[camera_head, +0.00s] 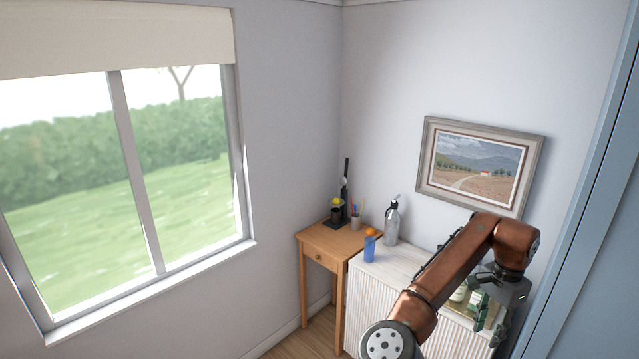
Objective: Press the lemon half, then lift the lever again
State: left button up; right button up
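A dark lever press (340,212) stands on the small wooden table in the corner. Its lever (346,170) points up, nearly upright. A yellow lemon half (336,202) shows at the press, above a dark cup-like part; at this size I cannot tell exactly how it sits. My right gripper (488,322) hangs at the lower right, over the front of the white cabinet, well apart from the press. Its fingers point down, and their gap is not clear. My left gripper is not in view.
The wooden table (318,240) also bears a cup of pencils (356,222). On the white ribbed cabinet (365,300) stand a blue glass (369,250) with something orange at its top, a grey bottle (391,224), and green-labelled bottles (459,294) partly behind my arm. A window (120,170) is left.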

aim_at(342, 180)
jog(key=z, duration=0.25)
jog(key=i, duration=2.5)
jog(key=u, duration=0.5)
jog(key=i, duration=2)
jog(key=u, duration=0.25)
